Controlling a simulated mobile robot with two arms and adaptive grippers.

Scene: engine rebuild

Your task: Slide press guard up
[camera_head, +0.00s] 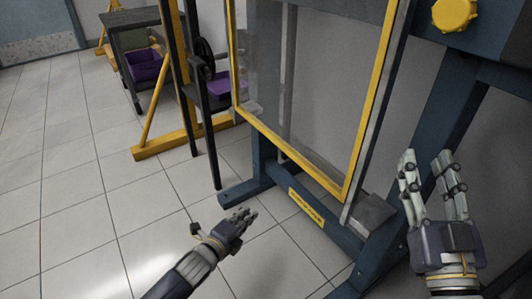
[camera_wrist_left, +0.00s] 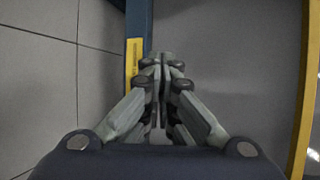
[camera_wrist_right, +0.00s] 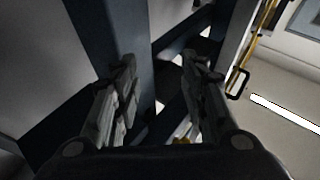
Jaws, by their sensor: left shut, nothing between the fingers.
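The press guard (camera_head: 352,150) is a clear panel in a yellow frame, hanging at the front of the blue press (camera_head: 440,130). Its lower yellow edge slopes down to the right in the head view. A yellow strip also shows at the right of the left wrist view (camera_wrist_left: 304,110). My left gripper (camera_head: 246,214) is shut and empty, below and left of the guard's lower edge, apart from it. My right gripper (camera_head: 426,160) is open and empty, right of the guard near the press's blue upright. The right wrist view shows its fingers spread (camera_wrist_right: 160,75).
A yellow knob (camera_head: 454,14) sits on the press at top right. A yellow label (camera_head: 306,207) marks the blue lower beam. A yellow-legged stand (camera_head: 165,143) and a cart with a purple bin (camera_head: 146,64) stand at left. The tiled floor at left is clear.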

